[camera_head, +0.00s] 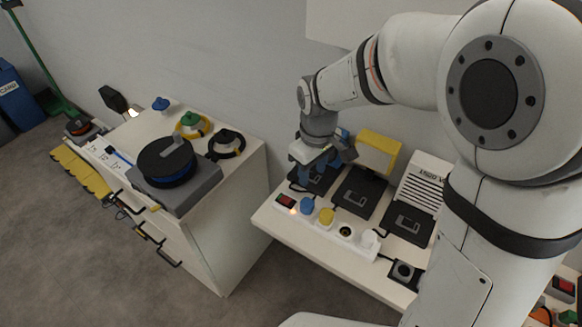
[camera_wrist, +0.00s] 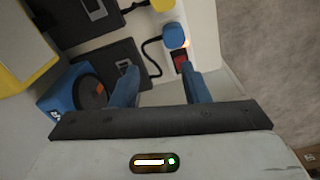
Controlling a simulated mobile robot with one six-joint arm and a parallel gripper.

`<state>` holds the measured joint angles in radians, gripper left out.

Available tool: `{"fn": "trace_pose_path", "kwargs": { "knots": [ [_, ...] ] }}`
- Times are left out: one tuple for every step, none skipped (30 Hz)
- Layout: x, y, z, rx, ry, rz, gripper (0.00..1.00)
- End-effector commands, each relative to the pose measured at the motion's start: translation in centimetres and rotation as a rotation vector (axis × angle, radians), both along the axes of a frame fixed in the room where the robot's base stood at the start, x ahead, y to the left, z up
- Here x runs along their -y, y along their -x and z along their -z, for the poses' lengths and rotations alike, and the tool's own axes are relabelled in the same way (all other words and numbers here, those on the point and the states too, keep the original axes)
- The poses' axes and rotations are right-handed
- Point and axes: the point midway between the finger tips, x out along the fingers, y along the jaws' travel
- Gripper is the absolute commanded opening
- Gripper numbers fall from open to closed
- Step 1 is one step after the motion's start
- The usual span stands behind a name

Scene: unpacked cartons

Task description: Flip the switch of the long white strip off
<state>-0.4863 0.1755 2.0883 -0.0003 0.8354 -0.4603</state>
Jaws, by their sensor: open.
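The long white strip (camera_head: 318,232) lies along the front edge of the white table and holds blue, yellow and white plugs. Its red switch (camera_head: 286,200) is at the left end, with an orange glow beside it. In the wrist view the strip (camera_wrist: 203,28) runs down the upper right, and the switch (camera_wrist: 181,62) sits just below the blue plug (camera_wrist: 174,36). My gripper (camera_head: 322,168) is above the table's left end, pointing down. In the wrist view my gripper (camera_wrist: 159,72) is open and empty; its right fingertip appears close to the switch. Contact cannot be told.
Black disk-like boxes (camera_head: 358,192) stand behind the strip, with a yellow-framed box (camera_head: 376,152) and a white vented box (camera_head: 425,180) further back. A drawer cabinet (camera_head: 235,195) with a cable reel (camera_head: 168,162) stands left. Floor shows between cabinet and table.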

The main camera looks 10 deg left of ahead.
Motion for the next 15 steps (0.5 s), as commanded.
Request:
{"fn": "trace_pose_path", "kwargs": {
  "knots": [
    [-1.7, -0.2, 0.9, -0.012, 0.007, -0.056, 0.42],
    [-2.5, -0.3, 1.3, -0.017, 0.011, -0.085, 0.42],
    [-3.5, -0.4, 1.8, -0.022, 0.014, -0.12, 0.42],
    [-4.2, -0.4, 2.2, -0.025, 0.016, -0.143, 0.42],
    [-4.7, -0.4, 2.5, -0.028, 0.018, -0.162, 0.42],
    [-5.3, -0.4, 2.8, -0.03, 0.019, -0.185, 0.42],
    [-5.7, -0.4, 3.0, -0.032, 0.021, -0.198, 0.42],
    [-6.0, -0.4, 3.3, -0.034, 0.022, -0.208, 0.42],
    [-6.3, -0.4, 3.5, -0.035, 0.023, -0.219, 0.42],
    [-6.4, -0.4, 3.7, -0.035, 0.024, -0.225, 0.42],
    [-6.6, -0.4, 3.9, -0.036, 0.024, -0.229, 0.42],
    [-6.6, -0.4, 4.3, -0.037, 0.025, -0.231, 0.42],
    [-6.6, -0.4, 4.7, -0.039, 0.026, -0.232, 0.42],
    [-6.6, -0.4, 5.0, -0.039, 0.026, -0.232, 0.42],
    [-6.6, -0.4, 5.6, -0.039, 0.026, -0.232, 0.42]
  ]
}}
